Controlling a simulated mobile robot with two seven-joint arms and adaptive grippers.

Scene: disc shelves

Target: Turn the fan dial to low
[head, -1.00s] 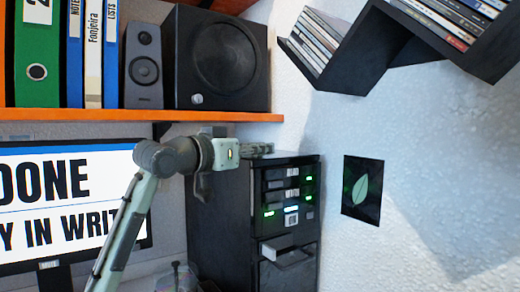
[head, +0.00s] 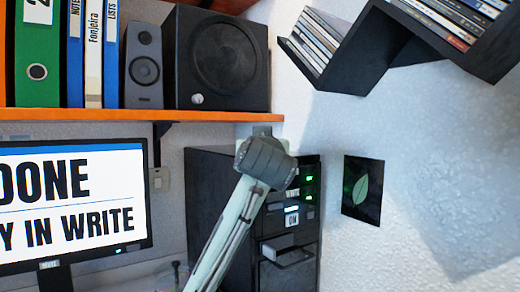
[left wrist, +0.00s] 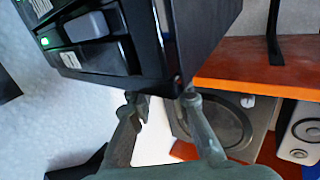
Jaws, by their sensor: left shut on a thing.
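I cannot make out the fan dial for certain in either view. A black case (head: 222,205) with bays, green lights and a small "ON" label stands under the orange shelf. It also shows in the left wrist view (left wrist: 150,45). My left arm reaches up in front of it and hides its upper front corner and my gripper in the head view. In the left wrist view my left gripper (left wrist: 160,101) has its fingertips at the case's lower pictured edge, with a gap between them. What it holds is hidden. My right gripper is not in view.
An orange shelf (head: 110,114) carries binders and speakers (head: 222,62) just above my arm. A monitor (head: 70,210) stands at left. A dark wall shelf (head: 415,45) with disc cases hangs upper right. The wall right of the case is mostly clear.

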